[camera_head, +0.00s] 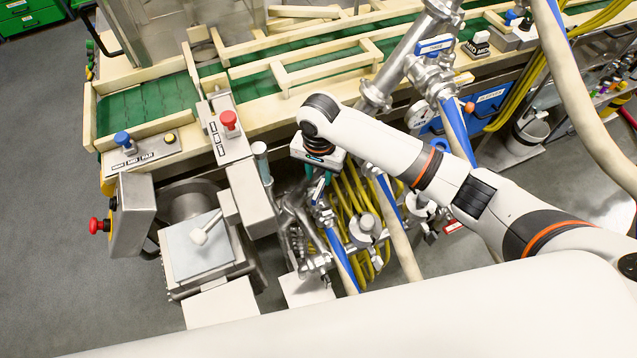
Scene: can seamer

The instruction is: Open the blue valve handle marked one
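My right arm reaches in from the right, and its gripper (318,172) points down beside the conveyor, over a cluster of steel pipes and valves (300,235). Only short teal parts of its fingers show under the white gripper body. The fingertips are too small and hidden to tell whether they are open or shut. A small blue piece shows just below the gripper, perhaps a valve handle; I cannot tell whether they touch. Another blue handle with a white label (435,46) sits on the upper steel pipe. No number one is readable. My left gripper is out of view.
A green conveyor (140,105) with wooden rails runs across the back. A machine with a red button (229,119) and a blue button (122,138) stands at the left. Yellow hoses (355,195) and beige hoses crowd the valves. Open grey floor lies at far left.

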